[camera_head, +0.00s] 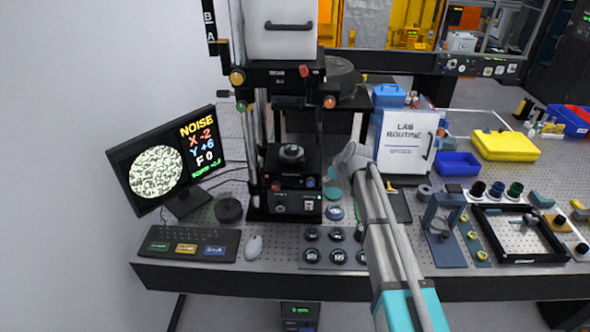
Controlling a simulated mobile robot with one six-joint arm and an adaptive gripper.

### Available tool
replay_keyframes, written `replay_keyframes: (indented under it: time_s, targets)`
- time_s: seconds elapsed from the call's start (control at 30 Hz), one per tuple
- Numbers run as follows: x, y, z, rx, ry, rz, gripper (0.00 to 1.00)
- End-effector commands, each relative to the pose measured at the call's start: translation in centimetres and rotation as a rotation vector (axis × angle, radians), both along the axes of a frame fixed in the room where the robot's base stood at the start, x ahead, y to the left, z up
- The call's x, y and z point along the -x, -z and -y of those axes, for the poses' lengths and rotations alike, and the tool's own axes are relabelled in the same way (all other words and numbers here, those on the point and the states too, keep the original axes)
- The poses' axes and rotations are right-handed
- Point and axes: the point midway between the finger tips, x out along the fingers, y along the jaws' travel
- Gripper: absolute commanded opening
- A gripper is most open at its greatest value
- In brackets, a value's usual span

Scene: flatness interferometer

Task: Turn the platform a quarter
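The interferometer (289,198) is a tall black frame standing on the optical table, with a white housing above. Its small round platform (291,153) sits in the middle of the frame and carries a dark disc with a lighter centre. My arm reaches up from the lower right, and its end (350,160) is just right of the frame, apart from the platform in the picture. The fingers are not clearly visible there, so open or shut cannot be told. A monitor (165,165) at left shows a noisy round pattern and the text "NOISE X -2 Y +6 F 0".
A "LAB ROUTINE" board (405,145), a blue stand (443,230) and a black square frame (518,233) stand to the right.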

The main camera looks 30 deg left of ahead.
Motion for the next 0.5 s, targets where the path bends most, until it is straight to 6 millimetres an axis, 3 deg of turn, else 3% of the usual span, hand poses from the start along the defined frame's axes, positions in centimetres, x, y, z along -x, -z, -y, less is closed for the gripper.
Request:
replay_keyframes:
  time_s: [0.5]
  targets:
    - [2.0, 3.7, -0.3, 0.232, 0.053, 0.186, 0.00]
